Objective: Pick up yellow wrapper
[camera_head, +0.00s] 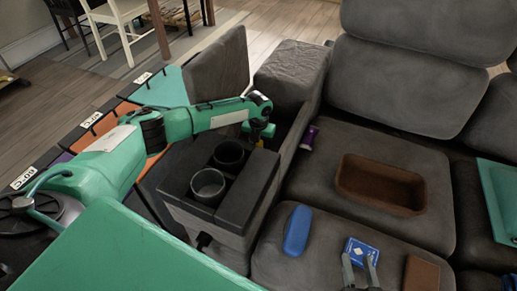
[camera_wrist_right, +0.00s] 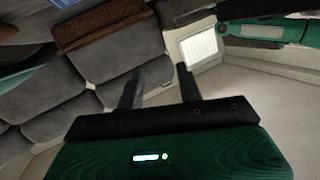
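A small yellow bit, perhaps the yellow wrapper (camera_head: 260,143), shows just below my left gripper (camera_head: 262,131), beside the dark console of the sofa. The left gripper is at the end of the green arm that comes in from the left. It is small and dark there, so I cannot tell whether it is open or holds the yellow bit. My right gripper (camera_head: 360,266) is at the bottom of the head view, by a blue card box (camera_head: 361,250). In the right wrist view its fingers (camera_wrist_right: 158,85) are apart with nothing between them.
On the grey sofa are a purple packet (camera_head: 309,137), a brown tray (camera_head: 380,186), a blue oblong item (camera_head: 297,230) and a brown block (camera_head: 421,273). A teal item (camera_head: 500,195) lies at the right.

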